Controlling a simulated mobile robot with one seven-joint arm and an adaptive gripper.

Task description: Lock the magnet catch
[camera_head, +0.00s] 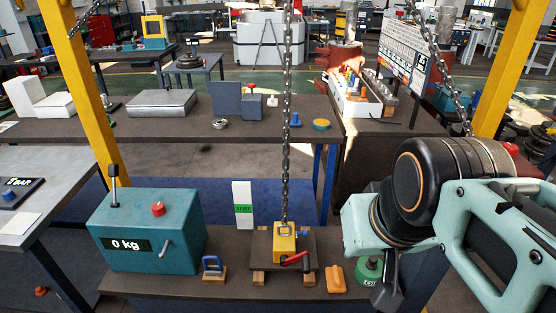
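A yellow magnet block (284,237) sits on a dark plate (262,246) on the front bench, with a chain (286,140) running up from its top. A red lever (293,259) with a dark end lies across the front of the block, tilted up to the right. I cannot make out a separate catch or whether it is locked. My arm enters from the right. The dark end of my gripper (385,289) is low, right of the magnet and apart from it. Its fingers are dark and partly hidden, so their opening is unclear.
A teal box (180,232) reading "0 kg" stands left on the bench. Yellow posts (88,95) flank the bench. Another bench (170,130) stands behind.

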